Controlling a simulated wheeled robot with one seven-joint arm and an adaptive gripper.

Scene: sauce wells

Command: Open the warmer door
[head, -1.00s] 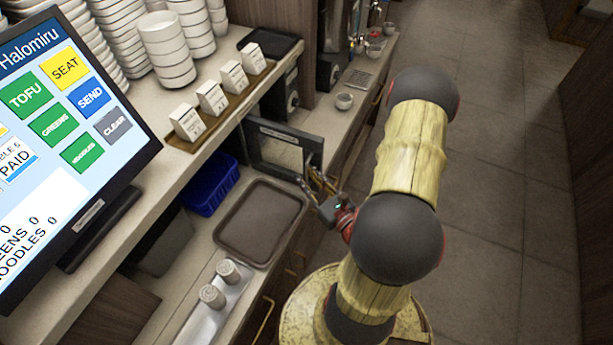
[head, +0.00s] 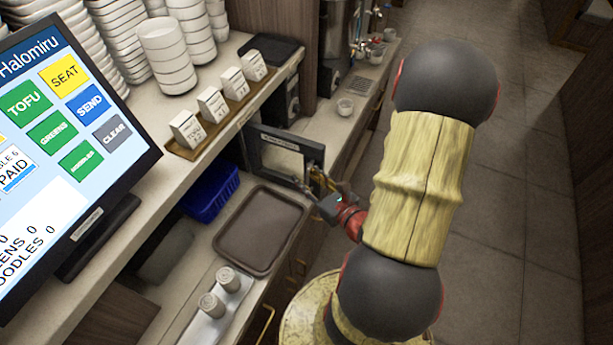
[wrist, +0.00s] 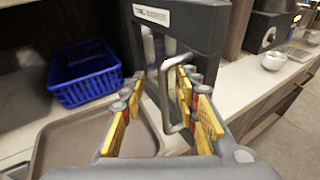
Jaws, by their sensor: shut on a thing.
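A brown tray (head: 262,232) lies on the counter just in front of the door. A blue basket (head: 211,192) stands left of it. White cards on a wooden stand (head: 210,135) sit on the shelf above. A small cup (head: 345,106) stands beyond the door. The floor at right is clear.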

